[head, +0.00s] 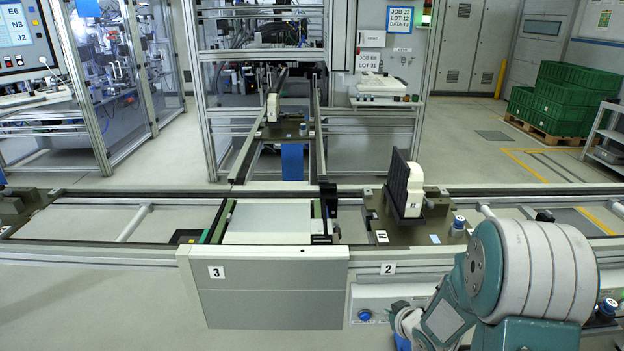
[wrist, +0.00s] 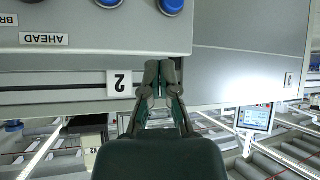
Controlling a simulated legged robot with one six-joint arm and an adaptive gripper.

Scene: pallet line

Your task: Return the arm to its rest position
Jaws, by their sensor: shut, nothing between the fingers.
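My gripper (wrist: 159,72) is in the middle of the wrist view, its two fingers side by side, shut and empty. It appears in front of the conveyor's front rail and the control panel, near the upside-down "2" label (wrist: 119,84). I cannot tell how far the fingertips are from the panel. In the head view my teal and white arm is folded low at the bottom right, in front of the line. My gripper cannot be made out clearly there.
The conveyor rail (head: 115,255) runs across the head view. A pallet (head: 400,232) by label 2 (head: 388,268) carries a black plate with a white part (head: 430,181). A panel with blue buttons (wrist: 171,5) is close to my gripper. Green crates (head: 565,98) stand far right.

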